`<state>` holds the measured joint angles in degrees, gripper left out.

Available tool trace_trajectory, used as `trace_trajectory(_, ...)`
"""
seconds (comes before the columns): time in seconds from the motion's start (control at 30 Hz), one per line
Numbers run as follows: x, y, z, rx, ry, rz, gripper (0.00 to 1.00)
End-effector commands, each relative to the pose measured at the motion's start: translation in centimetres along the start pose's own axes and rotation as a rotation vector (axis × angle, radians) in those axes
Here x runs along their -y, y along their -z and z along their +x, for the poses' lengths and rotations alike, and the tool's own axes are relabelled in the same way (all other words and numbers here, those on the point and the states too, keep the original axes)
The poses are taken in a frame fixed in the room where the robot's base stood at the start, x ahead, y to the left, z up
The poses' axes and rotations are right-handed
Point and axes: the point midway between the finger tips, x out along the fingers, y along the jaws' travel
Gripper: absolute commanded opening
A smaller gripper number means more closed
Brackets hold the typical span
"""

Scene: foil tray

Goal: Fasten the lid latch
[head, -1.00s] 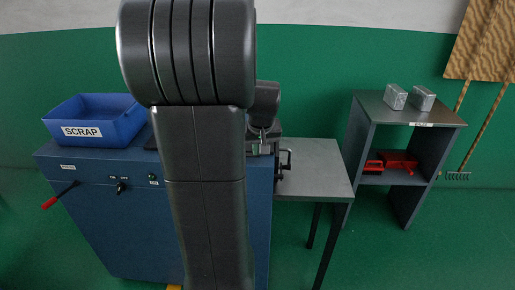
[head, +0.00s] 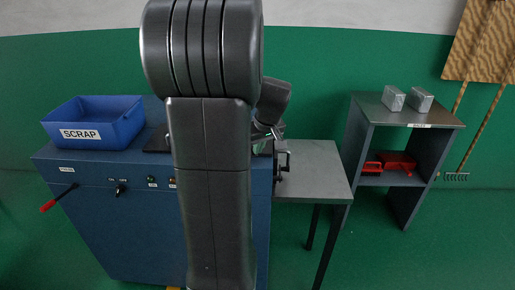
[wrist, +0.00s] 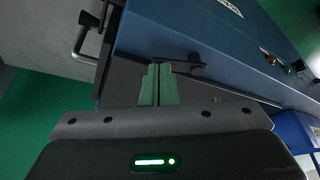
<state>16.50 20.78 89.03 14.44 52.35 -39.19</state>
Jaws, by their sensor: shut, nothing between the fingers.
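My gripper (wrist: 159,72) is shut and empty, with its green fingers pressed together in the wrist view. Beyond the fingertips is a small dark lever-like part (wrist: 193,66) by the edge of the blue cabinet; I cannot tell whether it is the latch or whether the fingers touch it. A dark flat plate (wrist: 120,78), perhaps the lid, lies behind the fingers. A bent handle (wrist: 84,42) sticks out at the left; it also shows on the cabinet's right side in the head view (head: 286,158). My arm hides much of the cabinet top in the head view.
The blue cabinet (head: 110,230) carries a blue SCRAP bin (head: 92,122) and a red-tipped lever (head: 58,198). A bare grey table (head: 315,170) adjoins its right side. A shelf (head: 440,115) farther right holds two silver blocks and red items.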

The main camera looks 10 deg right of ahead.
Motion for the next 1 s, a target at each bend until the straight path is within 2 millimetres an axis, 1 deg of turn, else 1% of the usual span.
trace_trajectory(0.2, -0.9, 1.1, 0.5, -0.001, 0.075, -0.186, 0.0)
trace_trajectory(0.53, -1.5, 2.9, 1.1, -0.001, 0.193, -0.48, 0.0)
trace_trajectory(1.0, -1.4, 5.5, 2.1, -0.001, 0.355, -0.884, 0.0)
